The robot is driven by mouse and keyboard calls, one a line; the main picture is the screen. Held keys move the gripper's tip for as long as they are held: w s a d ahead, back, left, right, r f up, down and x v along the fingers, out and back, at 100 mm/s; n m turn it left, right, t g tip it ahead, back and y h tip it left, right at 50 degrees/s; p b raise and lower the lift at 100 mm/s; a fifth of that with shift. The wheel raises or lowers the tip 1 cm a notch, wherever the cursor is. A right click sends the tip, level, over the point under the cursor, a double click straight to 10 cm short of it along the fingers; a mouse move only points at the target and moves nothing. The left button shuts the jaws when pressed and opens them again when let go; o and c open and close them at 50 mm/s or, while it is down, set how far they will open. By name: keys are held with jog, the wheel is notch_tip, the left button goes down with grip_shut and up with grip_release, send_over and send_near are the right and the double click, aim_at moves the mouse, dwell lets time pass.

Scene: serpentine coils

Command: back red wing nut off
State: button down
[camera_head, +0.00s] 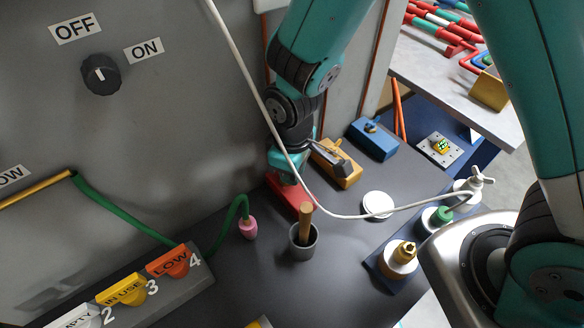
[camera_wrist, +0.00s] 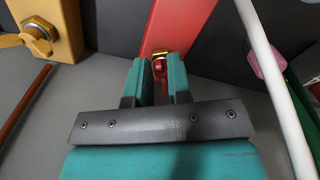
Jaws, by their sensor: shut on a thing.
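The red block (camera_head: 295,197) lies on the dark grey surface below my gripper (camera_head: 283,168) in the head view. Its wing nut is hidden there by my gripper. In the wrist view the red block (camera_wrist: 182,22) runs up from between the teal fingers of my gripper (camera_wrist: 159,74). The red wing nut (camera_wrist: 159,68) shows in the narrow gap between the fingers, with a brass-coloured stud end (camera_wrist: 159,54) at its top. My gripper is shut on the wing nut. How far the nut sits along its stud cannot be told.
A yellow block (camera_head: 346,177) and a blue block (camera_head: 373,140) stand to the right of the red one. A white cable (camera_head: 243,68) hangs close to my gripper. A grey cup (camera_head: 303,247) with a wooden handle and a pink plug (camera_head: 248,229) stand nearby.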

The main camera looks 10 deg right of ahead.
jog(key=shift+w+d+n, duration=0.1)
jog(key=shift+n, duration=0.85)
jog(key=shift+w+d+n, duration=0.1)
jog(key=shift+n, duration=0.85)
jog(key=shift+f, duration=0.1)
jog(key=c, duration=1.3)
grip_release()
notch_tip(320, 180, up, 8)
jog(key=shift+f, duration=0.2)
